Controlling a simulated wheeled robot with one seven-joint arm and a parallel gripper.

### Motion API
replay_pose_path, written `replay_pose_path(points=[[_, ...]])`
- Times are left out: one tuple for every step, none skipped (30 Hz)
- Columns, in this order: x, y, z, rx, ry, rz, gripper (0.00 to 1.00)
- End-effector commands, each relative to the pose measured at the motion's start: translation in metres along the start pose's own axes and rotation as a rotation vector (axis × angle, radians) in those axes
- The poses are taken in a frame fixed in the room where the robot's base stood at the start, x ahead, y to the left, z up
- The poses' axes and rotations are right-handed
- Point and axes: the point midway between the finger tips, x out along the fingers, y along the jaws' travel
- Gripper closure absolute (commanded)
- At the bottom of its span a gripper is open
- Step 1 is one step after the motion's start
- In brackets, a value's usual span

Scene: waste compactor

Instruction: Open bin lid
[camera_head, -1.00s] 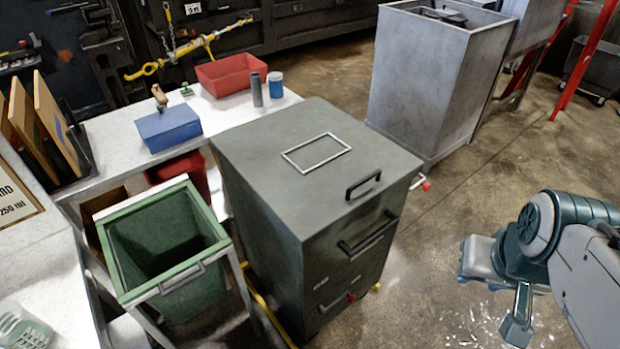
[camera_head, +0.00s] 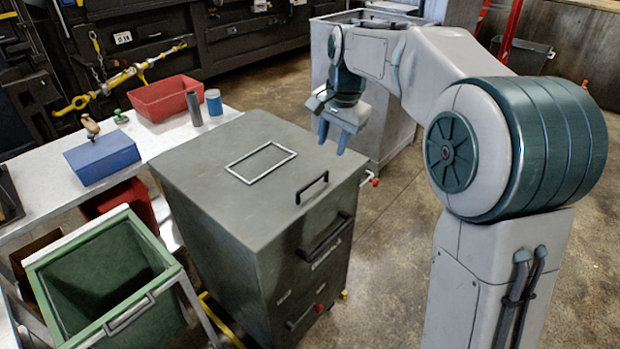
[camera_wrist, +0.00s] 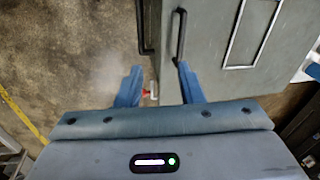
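The grey-green compactor bin (camera_head: 270,250) stands in the middle of the head view with its lid (camera_head: 235,165) shut and flat. A black lid handle (camera_head: 312,188) sits near the lid's right edge. A second black handle (camera_head: 327,240) is on the front face below it. My gripper (camera_head: 333,135) is above and beyond the lid's far right corner, fingers pointing down. In the wrist view my gripper (camera_wrist: 160,85) has its two blue fingers spread with nothing between them. The lid handle (camera_wrist: 179,36) shows there just ahead of the right finger, apart from it as far as I can tell.
A green open bin (camera_head: 105,285) stands left of the compactor. The white table (camera_head: 50,185) behind it holds a blue box (camera_head: 102,158), a red tray (camera_head: 165,97) and a blue can (camera_head: 213,101). A tall grey metal container (camera_head: 385,110) stands behind my gripper.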

Motion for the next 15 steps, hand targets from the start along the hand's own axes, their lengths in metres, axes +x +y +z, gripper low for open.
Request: replay_pose_path(points=[[0.013, -0.013, -0.005, 0.024, -0.015, -0.001, 0.66], [0.017, -0.019, -0.007, 0.041, -0.020, -0.003, 0.66], [0.021, -0.026, -0.010, 0.060, -0.027, -0.004, 0.66], [0.024, -0.030, -0.012, 0.071, -0.033, -0.004, 0.66], [0.026, -0.033, -0.013, 0.083, -0.037, -0.004, 0.66], [0.029, -0.037, -0.014, 0.093, -0.041, -0.005, 0.66], [0.031, -0.040, -0.015, 0.100, -0.043, -0.006, 0.66], [0.032, -0.041, -0.016, 0.106, -0.046, -0.006, 0.66], [0.035, -0.043, -0.016, 0.111, -0.048, -0.006, 0.66], [0.036, -0.044, -0.016, 0.113, -0.049, -0.006, 0.66], [0.038, -0.044, -0.016, 0.114, -0.050, -0.006, 0.66], [0.042, -0.044, -0.016, 0.115, -0.051, -0.005, 0.66], [0.045, -0.044, -0.016, 0.115, -0.051, -0.004, 0.66], [0.049, -0.044, -0.015, 0.115, -0.051, -0.004, 0.66], [0.056, -0.044, -0.015, 0.115, -0.052, -0.004, 0.66]])
